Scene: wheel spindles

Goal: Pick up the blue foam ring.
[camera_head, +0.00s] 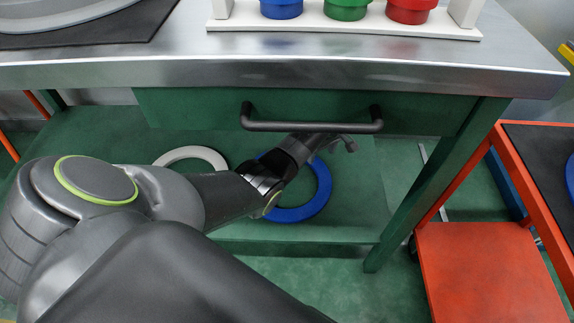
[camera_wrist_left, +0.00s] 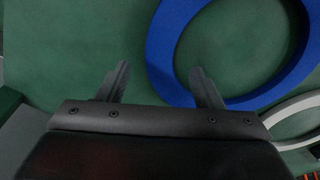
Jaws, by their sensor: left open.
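The blue foam ring (camera_head: 320,195) lies flat on the green lower shelf under the table, partly hidden behind my left arm. It also shows in the left wrist view (camera_wrist_left: 162,45), at the upper right. My left gripper (camera_head: 343,146) reaches under the drawer handle, over the far part of the ring. In the left wrist view its two fingers (camera_wrist_left: 160,82) are apart with nothing held. The right finger overlaps the ring's band near its inner edge, and the left finger is over bare shelf. The height above the ring is unclear. My right gripper is not in view.
A white ring (camera_head: 190,151) lies on the shelf to the left of the blue one. The drawer handle (camera_head: 312,126) and metal tabletop (camera_head: 300,72) are above the arm. A table leg (camera_head: 440,180) and an orange cart (camera_head: 480,260) stand right.

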